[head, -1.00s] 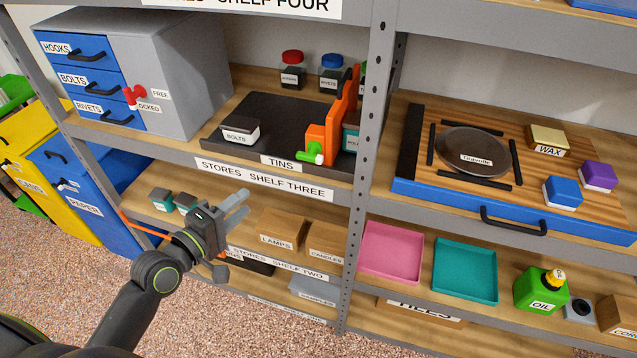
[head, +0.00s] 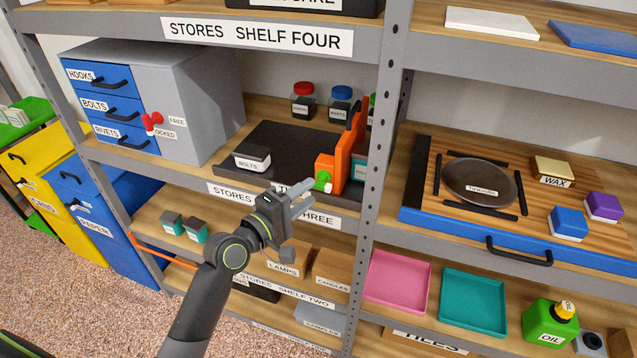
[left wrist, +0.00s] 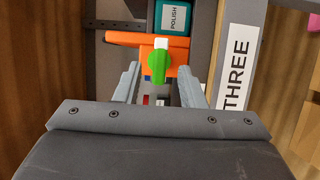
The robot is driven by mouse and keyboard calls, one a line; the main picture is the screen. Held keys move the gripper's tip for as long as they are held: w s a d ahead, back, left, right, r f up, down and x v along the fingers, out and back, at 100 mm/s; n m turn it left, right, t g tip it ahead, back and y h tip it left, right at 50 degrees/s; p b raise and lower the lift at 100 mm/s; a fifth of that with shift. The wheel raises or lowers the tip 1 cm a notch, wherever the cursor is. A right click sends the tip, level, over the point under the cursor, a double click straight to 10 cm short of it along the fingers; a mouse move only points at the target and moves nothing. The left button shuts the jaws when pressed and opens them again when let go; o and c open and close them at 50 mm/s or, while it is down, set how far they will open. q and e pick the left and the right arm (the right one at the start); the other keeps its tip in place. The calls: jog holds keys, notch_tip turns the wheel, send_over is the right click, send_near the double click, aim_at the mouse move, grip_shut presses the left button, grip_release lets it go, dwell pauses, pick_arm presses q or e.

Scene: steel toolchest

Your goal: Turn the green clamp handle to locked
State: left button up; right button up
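The green clamp handle (head: 323,179) sits on the front of an orange clamp body (head: 342,165) on the shelf. In the left wrist view the green handle (left wrist: 158,62) lies ahead between my two fingers, with a white tip at its upper end, and the orange body (left wrist: 180,70) is behind it. My left gripper (head: 300,197) is open and empty, just in front of and below the handle, apart from it. In the left wrist view the left gripper (left wrist: 160,84) has its fingers spread. My right gripper is not in view.
A dark tray (head: 275,143) with a bolts tin (head: 252,157) lies left of the clamp. The steel upright (head: 385,120) stands close on its right. The shelf edge (head: 233,191) runs below. A polish tin (left wrist: 172,17) is beside the clamp.

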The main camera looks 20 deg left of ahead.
aim_at(316, 188)
pick_arm(q)
jog(key=shift+x, duration=2.35)
grip_shut()
